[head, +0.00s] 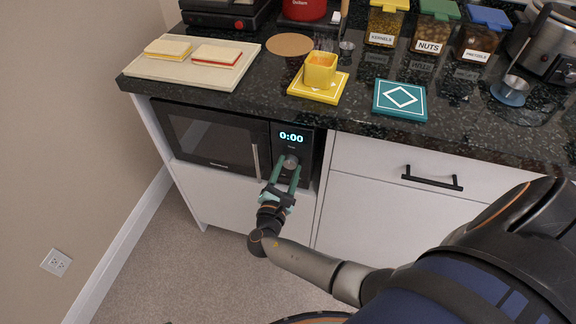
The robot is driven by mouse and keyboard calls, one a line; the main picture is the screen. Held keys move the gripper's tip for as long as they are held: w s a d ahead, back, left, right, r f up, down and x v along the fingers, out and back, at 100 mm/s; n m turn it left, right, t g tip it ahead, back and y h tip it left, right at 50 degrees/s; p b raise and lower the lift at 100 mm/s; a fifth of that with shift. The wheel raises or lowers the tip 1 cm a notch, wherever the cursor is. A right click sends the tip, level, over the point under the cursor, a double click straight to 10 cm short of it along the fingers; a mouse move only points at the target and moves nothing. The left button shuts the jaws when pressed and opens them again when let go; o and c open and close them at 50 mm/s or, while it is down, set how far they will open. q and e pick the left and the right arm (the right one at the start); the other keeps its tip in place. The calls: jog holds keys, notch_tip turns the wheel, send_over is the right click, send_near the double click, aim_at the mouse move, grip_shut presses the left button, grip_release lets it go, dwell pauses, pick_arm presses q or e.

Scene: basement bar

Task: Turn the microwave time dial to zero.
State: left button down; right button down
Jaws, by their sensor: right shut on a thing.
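The black microwave (212,139) is built in under the counter at the left, with its door closed. Its display (291,136) reads 0:00. The round time dial (291,162) is below the display on the control panel. My right gripper (288,167) reaches up to the panel from below, with its green fingers on both sides of the dial, shut on it. My left gripper is not in view.
The dark countertop above holds a board with two sandwiches (167,69), a yellow cup (320,70) on a yellow coaster, a teal coaster (400,99) and several jars. A white drawer (385,163) with a black handle is right of the microwave. Carpet (200,265) lies clear below.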

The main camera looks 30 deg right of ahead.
dwell(0.3)
jog(key=c, duration=0.6)
grip_release()
jog(key=shift+o, duration=1.4)
